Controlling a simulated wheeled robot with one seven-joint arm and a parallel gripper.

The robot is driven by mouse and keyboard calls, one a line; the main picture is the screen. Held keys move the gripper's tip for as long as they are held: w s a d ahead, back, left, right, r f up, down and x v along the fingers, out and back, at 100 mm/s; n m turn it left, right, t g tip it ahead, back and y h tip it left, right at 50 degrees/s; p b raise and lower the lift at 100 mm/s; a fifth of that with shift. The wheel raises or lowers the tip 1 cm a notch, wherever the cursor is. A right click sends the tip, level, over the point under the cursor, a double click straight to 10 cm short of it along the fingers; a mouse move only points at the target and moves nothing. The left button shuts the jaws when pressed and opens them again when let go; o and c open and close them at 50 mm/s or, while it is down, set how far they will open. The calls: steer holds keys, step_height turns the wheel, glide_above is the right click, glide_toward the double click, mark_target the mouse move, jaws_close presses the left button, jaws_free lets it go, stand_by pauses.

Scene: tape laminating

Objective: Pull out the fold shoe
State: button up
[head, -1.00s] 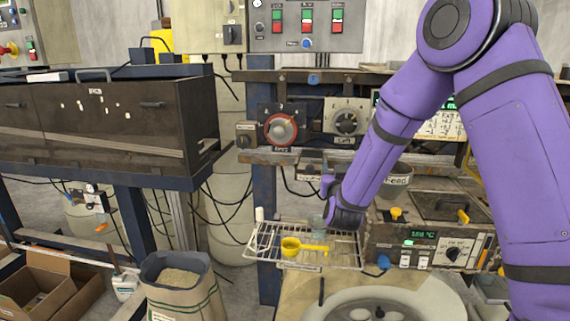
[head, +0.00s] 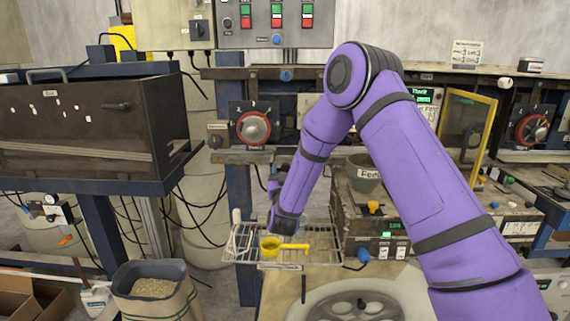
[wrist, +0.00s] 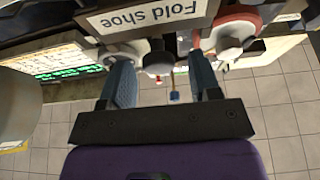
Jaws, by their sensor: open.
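In the wrist view, a grey block with a white label reading "Fold shoe" (wrist: 150,17) is at the top of the picture. My gripper (wrist: 160,68) has its two blue-grey fingers spread apart, with nothing gripped between them. The labelled block lies beyond the fingertips; I cannot tell the exact gap. A pale round knob and a red-rimmed dial (wrist: 230,32) are close to the fingertips. In the head view, I cannot make out the fold shoe. The end of my arm hangs above the wire rack, and my gripper's fingers cannot be made out there.
The wire rack (head: 330,238) holds a yellow scoop (head: 271,247). A red dial (head: 254,127) is on the panel left of my arm. A heater box with a grey pot (head: 364,172) stands right of my wrist. A sack (head: 152,287) and a dark cabinet (head: 75,130) are left.

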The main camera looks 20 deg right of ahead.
mark_target(287, 158)
steer(key=shift+x, duration=1.95)
steer(key=shift+c, duration=0.2)
jaws_close()
